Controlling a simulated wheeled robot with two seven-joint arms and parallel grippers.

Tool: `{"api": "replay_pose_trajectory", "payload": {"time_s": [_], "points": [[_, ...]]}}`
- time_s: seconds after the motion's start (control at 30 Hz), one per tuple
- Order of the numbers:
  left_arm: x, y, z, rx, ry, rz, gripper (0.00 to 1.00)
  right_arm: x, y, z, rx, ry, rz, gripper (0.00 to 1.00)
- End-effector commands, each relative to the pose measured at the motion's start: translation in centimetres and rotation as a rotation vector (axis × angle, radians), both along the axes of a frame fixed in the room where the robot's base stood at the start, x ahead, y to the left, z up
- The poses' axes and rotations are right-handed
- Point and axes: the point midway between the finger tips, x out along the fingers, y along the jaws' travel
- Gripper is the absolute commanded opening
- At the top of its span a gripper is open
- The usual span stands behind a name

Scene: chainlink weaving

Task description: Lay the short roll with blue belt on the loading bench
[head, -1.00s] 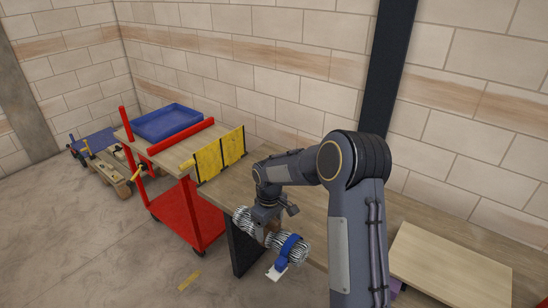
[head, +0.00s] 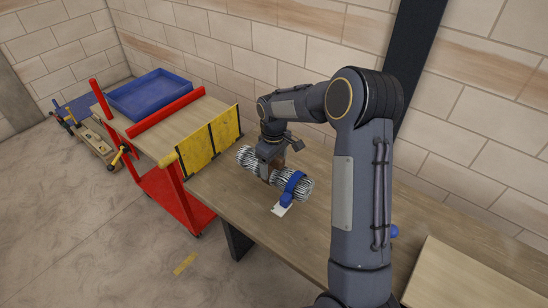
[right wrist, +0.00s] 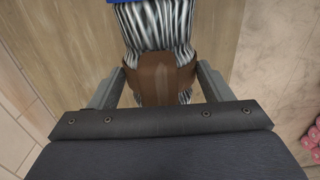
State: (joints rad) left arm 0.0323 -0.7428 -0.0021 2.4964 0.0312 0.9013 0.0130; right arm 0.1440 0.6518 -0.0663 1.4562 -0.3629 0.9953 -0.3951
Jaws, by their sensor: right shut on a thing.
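The short roll (head: 249,159) is a striped silver-grey bundle of wire with a blue belt (head: 293,185) near its right end and a white tag hanging from it. My right gripper (head: 270,172) is shut on the roll around its middle. My left gripper is not in view.
A yellow panel (head: 210,140) stands at the bench's left end beside a red cart (head: 175,195) carrying a blue tray (head: 150,95). A pale board (head: 470,275) lies at the right. The bench front is clear.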

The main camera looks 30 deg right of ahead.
Motion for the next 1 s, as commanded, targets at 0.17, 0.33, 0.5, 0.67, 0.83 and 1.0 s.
{"api": "replay_pose_trajectory", "payload": {"time_s": [0.17,0.33,0.5,0.67,0.83,1.0], "points": [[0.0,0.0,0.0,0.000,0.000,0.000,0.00,0.0,0.0,0.1,0.000,-0.001,0.000,0.36],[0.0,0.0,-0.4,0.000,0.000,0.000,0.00,-0.1,-0.1,-0.4,0.002,0.001,0.000,0.36],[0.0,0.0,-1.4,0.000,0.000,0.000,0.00,-0.1,-0.1,-1.8,0.002,0.002,0.000,0.36],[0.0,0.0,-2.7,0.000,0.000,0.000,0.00,-0.1,-0.1,-3.6,0.001,0.002,0.000,0.36],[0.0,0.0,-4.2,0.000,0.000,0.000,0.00,-0.1,-0.1,-5.6,0.002,0.001,0.000,0.36],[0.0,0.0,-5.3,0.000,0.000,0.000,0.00,-0.1,-0.1,-7.2,0.001,0.002,0.000,0.36]]}}
